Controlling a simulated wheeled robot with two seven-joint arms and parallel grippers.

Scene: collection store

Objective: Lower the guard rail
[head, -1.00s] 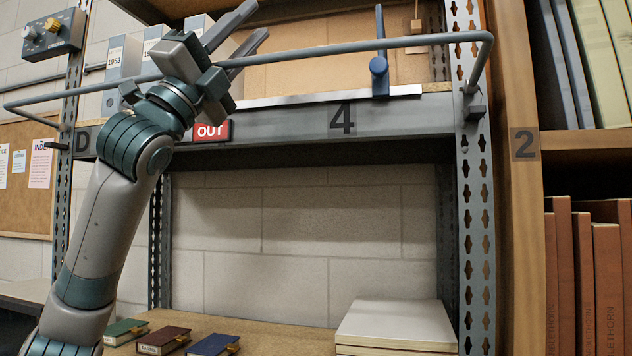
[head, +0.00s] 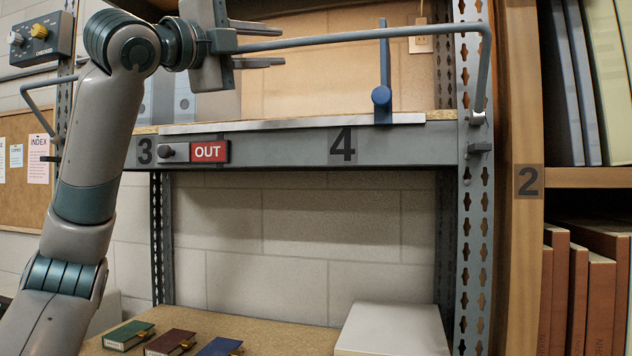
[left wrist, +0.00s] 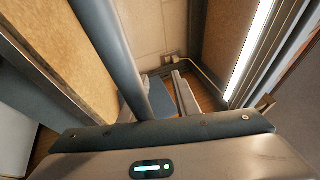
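The guard rail (head: 365,36) is a grey bar in front of the upper shelf. It stands raised above the shelf edge, with bent ends running down to the uprights. My left gripper (head: 260,47) is at the left part of the rail, fingers spread above and below it in the head view. The gap between the fingers is wider than the bar. In the left wrist view the rail (left wrist: 108,50) runs close in front of the open fingers (left wrist: 160,98); contact cannot be told. My arm hides part of the rail. My right gripper is not in view.
A blue upright lever (head: 383,85) stands on the shelf edge near the number 4. A red OUT sign (head: 209,151) and dark knob (head: 168,152) are on the shelf front.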

